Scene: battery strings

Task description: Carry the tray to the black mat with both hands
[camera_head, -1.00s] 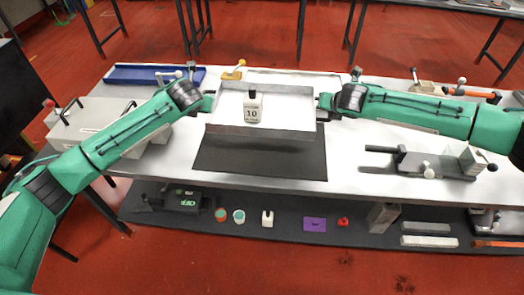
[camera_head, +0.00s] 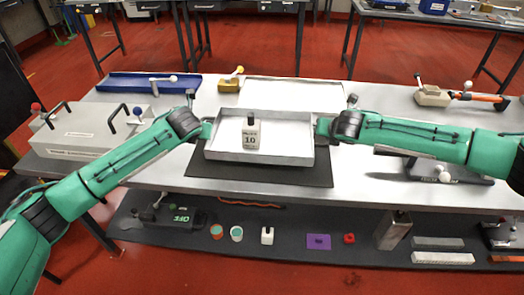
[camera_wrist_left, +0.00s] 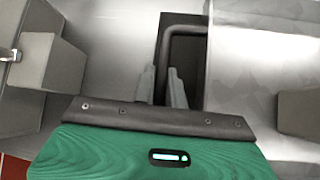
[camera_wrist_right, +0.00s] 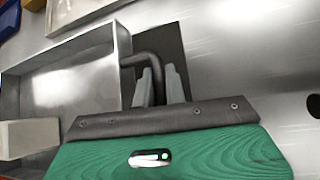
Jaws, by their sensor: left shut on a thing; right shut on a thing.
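The grey metal tray (camera_head: 260,179) is level over the black mat (camera_head: 262,180), whose front strip and side edges show. I cannot tell whether the tray touches the mat. My left gripper (camera_head: 208,128) is shut on the tray's left handle; in the left wrist view the dark handle (camera_wrist_left: 184,29) runs between the fingers (camera_wrist_left: 163,88). My right gripper (camera_head: 322,127) is shut on the right handle (camera_wrist_right: 141,58), seen between the fingers (camera_wrist_right: 160,86) in the right wrist view.
A light grey case (camera_head: 75,139) with black handles stands left. A clamp fixture (camera_head: 437,172) is to the right. A lower shelf holds cups and small parts.

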